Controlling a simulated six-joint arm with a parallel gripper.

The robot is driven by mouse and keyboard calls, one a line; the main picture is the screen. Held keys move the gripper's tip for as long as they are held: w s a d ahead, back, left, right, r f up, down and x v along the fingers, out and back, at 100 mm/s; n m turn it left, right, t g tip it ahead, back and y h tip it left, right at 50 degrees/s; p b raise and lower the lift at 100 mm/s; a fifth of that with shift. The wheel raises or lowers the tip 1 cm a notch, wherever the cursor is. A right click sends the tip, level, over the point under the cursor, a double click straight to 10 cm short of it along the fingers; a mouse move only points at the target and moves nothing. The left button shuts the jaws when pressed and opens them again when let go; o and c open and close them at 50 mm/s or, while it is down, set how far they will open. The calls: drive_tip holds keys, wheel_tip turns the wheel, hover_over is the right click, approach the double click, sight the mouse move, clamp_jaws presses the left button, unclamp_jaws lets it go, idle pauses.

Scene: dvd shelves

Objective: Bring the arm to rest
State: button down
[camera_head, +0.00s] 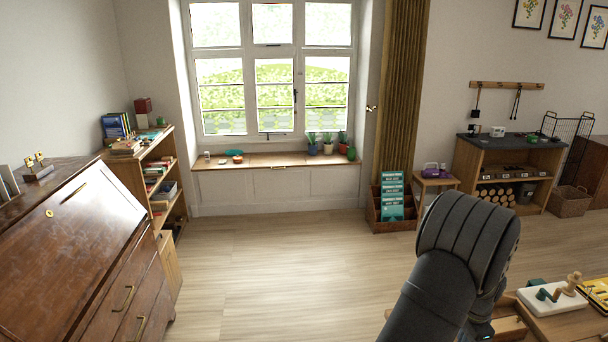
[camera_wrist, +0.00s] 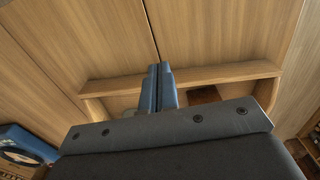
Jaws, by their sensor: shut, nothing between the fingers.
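My arm (camera_head: 448,262) rises at the lower right of the head view, its dark padded upper part bent over. My gripper's fingers are hidden in that view. In the wrist view my gripper (camera_wrist: 159,70) shows as two blue-grey fingers pressed together, with nothing between them. The fingers point toward wooden furniture (camera_wrist: 220,40) with plain light panels. A wooden ledge (camera_wrist: 115,85) runs across behind the fingertips. I cannot tell whether the fingers touch it.
A wooden table (camera_head: 565,326) at the lower right holds a white board (camera_head: 540,304) and a yellow item (camera_head: 597,293). A brown bureau (camera_head: 75,255) stands at the left. The floor (camera_head: 280,270) between is clear. A blue round-faced object (camera_wrist: 25,145) shows in the wrist view.

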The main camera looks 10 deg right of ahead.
wheel_tip(320, 180, up, 4)
wheel_tip(320, 180, down, 8)
drive_tip(key=shift+f, duration=0.2)
drive_tip(key=d, duration=0.1)
drive_tip(key=d+f, duration=0.1)
drive_tip(key=d, duration=0.1)
drive_tip(key=shift+d, duration=0.2)
drive_tip(key=a, duration=1.9)
wheel_tip(320, 180, up, 11)
drive_tip(key=d+n, duration=0.1)
drive_tip(key=n, duration=0.1)
drive_tip(key=shift+w+d, duration=0.3)
drive_tip(key=shift+w, duration=0.05)
drive_tip(key=shift+a+f, duration=0.15)
